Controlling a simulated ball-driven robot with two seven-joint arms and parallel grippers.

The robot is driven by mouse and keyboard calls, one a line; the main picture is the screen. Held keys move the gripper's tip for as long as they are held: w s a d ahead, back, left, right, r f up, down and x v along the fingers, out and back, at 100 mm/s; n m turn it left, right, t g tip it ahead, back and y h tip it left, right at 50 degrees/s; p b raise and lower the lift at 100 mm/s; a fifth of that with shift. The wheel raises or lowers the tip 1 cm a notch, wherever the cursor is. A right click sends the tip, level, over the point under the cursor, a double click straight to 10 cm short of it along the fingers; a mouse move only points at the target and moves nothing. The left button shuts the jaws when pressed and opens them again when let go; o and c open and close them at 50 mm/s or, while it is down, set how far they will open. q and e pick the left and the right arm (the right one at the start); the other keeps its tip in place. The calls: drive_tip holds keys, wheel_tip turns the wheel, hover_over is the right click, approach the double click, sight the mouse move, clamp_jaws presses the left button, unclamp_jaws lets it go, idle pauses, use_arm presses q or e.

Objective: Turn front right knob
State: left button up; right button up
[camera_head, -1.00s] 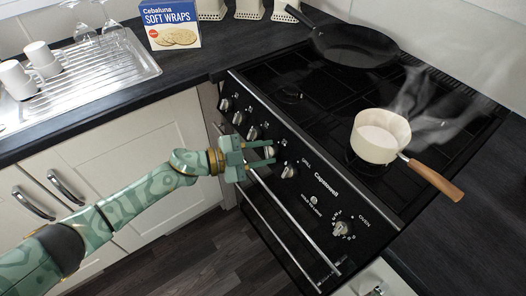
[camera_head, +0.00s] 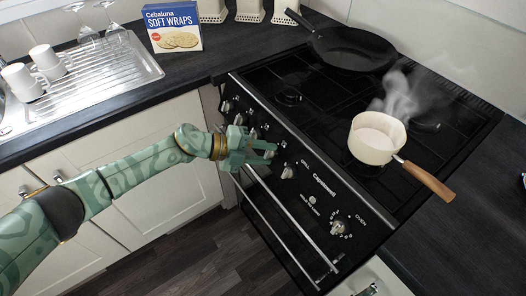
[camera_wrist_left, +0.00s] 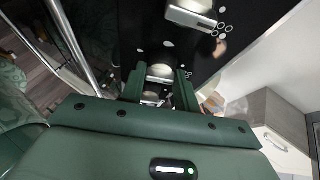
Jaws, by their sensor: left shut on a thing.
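The black stove (camera_head: 262,103) has a slanted front panel with a row of silver knobs. My left gripper (camera_head: 268,151) is at this panel, its fingers around a knob just left of the grill knob (camera_head: 287,172). In the left wrist view, this knob (camera_wrist_left: 159,71) shows between the tips of the two green fingers. The gripper is shut on it. In the head view the fingers mostly hide the knob, so its turn angle cannot be told. My right gripper is out of view.
A cream saucepan (camera_head: 372,143) with a wooden handle steams on the near right of the hob. A black frying pan (camera_head: 352,47) sits at the back. The oven knob (camera_head: 338,228) is lower right. An oven rail (camera_head: 290,225) runs below the panel. A wraps box (camera_head: 172,29) stands on the counter.

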use_arm(q)
drive_tip(key=shift+f, duration=0.1)
idle(0.3)
drive_tip(key=o, duration=1)
drive_tip(key=p+v, duration=0.3)
drive_tip(key=v, duration=1.3)
drive_tip(key=shift+a, duration=0.15)
drive_tip(key=shift+w, duration=0.1)
